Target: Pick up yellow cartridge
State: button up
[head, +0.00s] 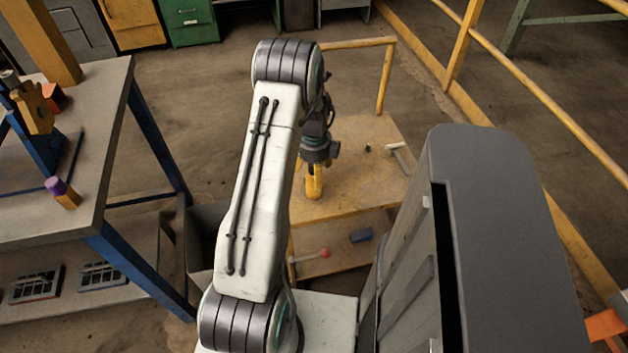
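A yellow upright piece (314,182), perhaps the yellow cartridge, shows directly below my gripper (318,156), over the wooden top of a yellow cart (352,170). It is small, and I cannot tell whether it stands on the cart, is held, or is part of the gripper. My arm reaches over the cart, and my gripper points down. Its fingers are not clear. A small yellow block with a purple end (62,192) lies on the grey workbench (98,105) at the left.
A grey T-shaped tool (399,157) and a small dark piece (368,148) lie on the cart top. A red-ended tool (322,254) and a blue block (361,236) lie on its lower shelf. A yellow rail (465,40) runs at the right.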

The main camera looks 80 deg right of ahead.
jog(key=shift+f, duration=0.45)
jog(key=shift+o, duration=0.2)
jog(key=c, duration=1.4)
